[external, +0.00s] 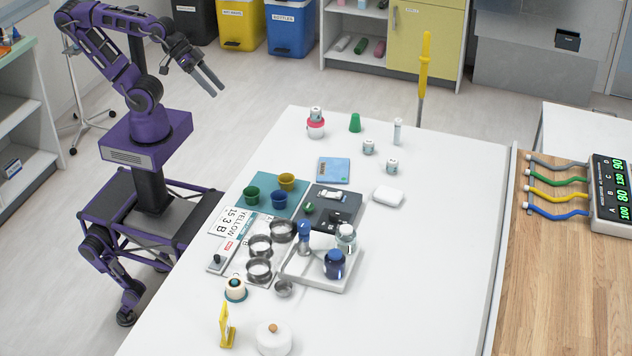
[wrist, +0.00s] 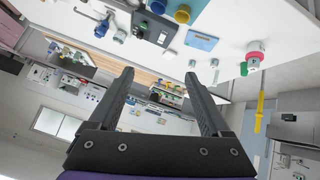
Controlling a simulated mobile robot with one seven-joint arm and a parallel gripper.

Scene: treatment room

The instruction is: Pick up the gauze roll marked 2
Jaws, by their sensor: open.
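Three small white rolls with dark marks, which look like gauze rolls, are in the external view. One roll (external: 316,113) sits on top of a red-and-white round item (external: 316,128) at the table's far left corner. A second roll (external: 368,146) and a third roll (external: 392,166) stand on the table to its right. The marks are too small to read, so I cannot tell which is 2. My gripper (external: 217,90) is open and empty, raised over the floor left of the table. Its two fingers (wrist: 160,76) are spread in the wrist view, touching nothing.
A green cup (external: 355,122) and a slim white bottle (external: 398,132) stand near the rolls. A blue scale (external: 333,171), a white box (external: 388,196) and a tray (external: 301,272) with jars lie nearer. A yellow pole (external: 424,66) rises behind the table. The table's right side is clear.

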